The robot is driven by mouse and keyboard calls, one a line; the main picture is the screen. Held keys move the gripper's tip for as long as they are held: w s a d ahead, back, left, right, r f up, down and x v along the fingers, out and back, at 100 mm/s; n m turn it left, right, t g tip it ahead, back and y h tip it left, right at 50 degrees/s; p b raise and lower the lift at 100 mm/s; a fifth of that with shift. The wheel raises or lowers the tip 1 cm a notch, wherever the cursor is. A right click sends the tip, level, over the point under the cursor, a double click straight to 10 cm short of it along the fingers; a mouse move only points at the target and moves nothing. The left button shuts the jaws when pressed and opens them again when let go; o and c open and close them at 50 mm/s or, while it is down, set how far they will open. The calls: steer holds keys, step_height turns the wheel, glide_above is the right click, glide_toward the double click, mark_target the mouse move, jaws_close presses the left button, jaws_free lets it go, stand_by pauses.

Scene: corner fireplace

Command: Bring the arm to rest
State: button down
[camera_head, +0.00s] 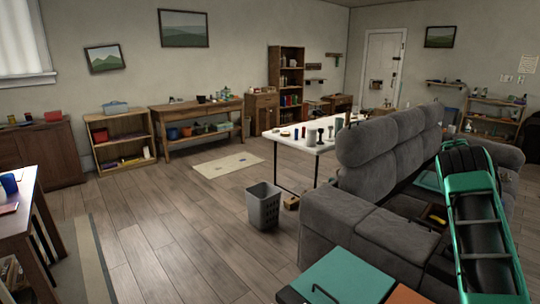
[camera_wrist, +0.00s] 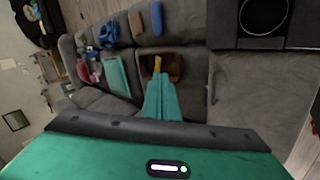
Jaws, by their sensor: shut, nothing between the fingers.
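My gripper (camera_wrist: 160,85) shows in the wrist view as teal fingers closed together, with nothing held between them. It points over the grey sofa (camera_wrist: 190,45), and its fingertips overlap a brown tray (camera_wrist: 146,68) holding a yellow item. I cannot tell how far the tips are above the tray. In the head view my green and black arm rises at the right edge, in front of the sofa (camera_head: 375,145). The gripper itself cannot be made out in that view.
Several small items lie on the sofa, including a blue object (camera_wrist: 109,35) and a teal flat piece (camera_wrist: 117,75). A white table (camera_head: 290,141) with small items stands behind the sofa. A grey bin (camera_head: 263,206) stands on the floor.

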steer(key=s+a+r+m+g+y, duration=0.1)
steer(key=s+a+r+m, duration=0.1)
steer(key=s+a+r, duration=0.55)
steer(key=s+a+r+m+y, duration=0.1)
steer(key=s+a+r+m, duration=0.2)
steer(key=s, duration=0.8)
steer(key=s+a+r+m+g+y, duration=0.1)
steer(key=s+a+r+m, duration=0.15)
steer(key=s+a, duration=0.5)
steer(key=s+a+f+m+y, duration=0.1)
steer(key=s+a, duration=0.7)
steer(key=s, duration=0.4)
steer(key=s+a+f+m+g+y, duration=0.1)
steer(key=s+a+f, duration=0.1)
steer(key=s+a, duration=0.6)
steer(key=s+a+f+m+g+y, duration=0.1)
steer(key=s+a, duration=0.7)
steer(key=s, duration=0.8)
steer(key=shift+a+f+y, duration=0.3)
steer(key=shift+f+y, duration=0.2)
steer(key=shift+s, duration=0.1)
